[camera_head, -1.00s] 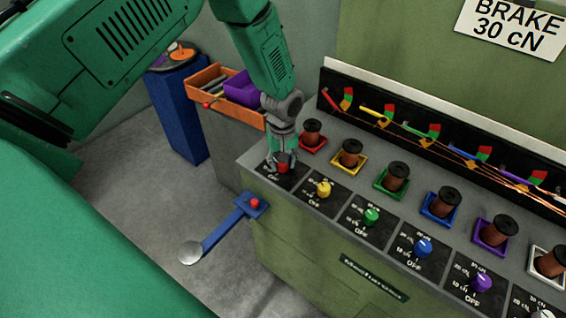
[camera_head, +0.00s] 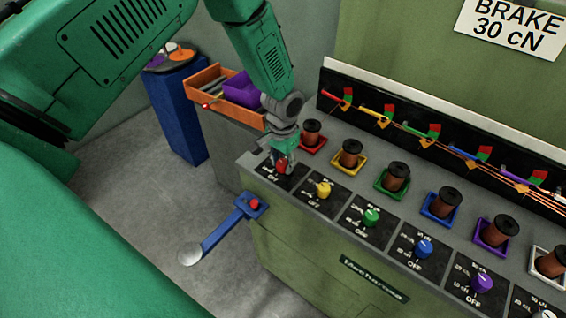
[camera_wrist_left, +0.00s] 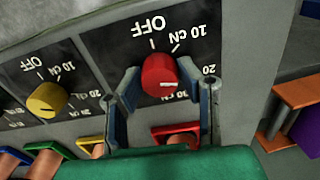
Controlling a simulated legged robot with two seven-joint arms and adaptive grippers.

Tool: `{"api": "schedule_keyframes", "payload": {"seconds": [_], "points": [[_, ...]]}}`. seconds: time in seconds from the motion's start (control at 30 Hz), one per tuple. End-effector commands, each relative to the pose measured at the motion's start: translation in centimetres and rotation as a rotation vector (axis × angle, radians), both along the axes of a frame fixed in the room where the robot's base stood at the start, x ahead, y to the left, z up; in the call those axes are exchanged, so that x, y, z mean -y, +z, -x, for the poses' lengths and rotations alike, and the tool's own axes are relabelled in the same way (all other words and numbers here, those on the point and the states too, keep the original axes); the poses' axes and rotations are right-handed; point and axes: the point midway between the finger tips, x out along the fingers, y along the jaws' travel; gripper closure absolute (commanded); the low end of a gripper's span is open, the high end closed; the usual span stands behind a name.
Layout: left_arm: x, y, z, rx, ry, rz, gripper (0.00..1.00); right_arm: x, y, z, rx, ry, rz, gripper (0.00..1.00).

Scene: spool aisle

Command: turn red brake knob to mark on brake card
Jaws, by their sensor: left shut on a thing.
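The red brake knob (camera_head: 282,165) is at the left end of the row of knobs on the green machine. In the left wrist view the red knob (camera_wrist_left: 158,72) sits between the two fingers of my left gripper (camera_wrist_left: 168,88), which is shut on it. My left gripper also shows in the head view (camera_head: 285,158), partly covering the knob. The knob's white line points right in the wrist view, roughly between the 20 and 30 cN labels; its exact alignment is hard to tell. The brake card (camera_head: 513,28) on the back wall reads "BRAKE 30 cN". My right gripper is out of view.
Beside it stands the yellow knob (camera_head: 323,188), then green, blue and purple knobs. Brown spools in coloured trays stand behind them, nearest the red tray (camera_head: 320,145). A blue lever (camera_head: 225,230) juts from the machine's front. An orange bin (camera_head: 205,77) stands to the left.

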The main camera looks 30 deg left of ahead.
Motion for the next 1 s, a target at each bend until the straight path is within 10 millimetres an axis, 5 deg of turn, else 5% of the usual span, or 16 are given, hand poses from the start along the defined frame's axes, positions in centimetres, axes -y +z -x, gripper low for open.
{"api": "schedule_keyframes", "payload": {"seconds": [1.0], "points": [[0.05, -0.04, -0.01, 0.002, -0.935, 0.000, 0.98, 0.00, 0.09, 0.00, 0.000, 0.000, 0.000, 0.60]]}}
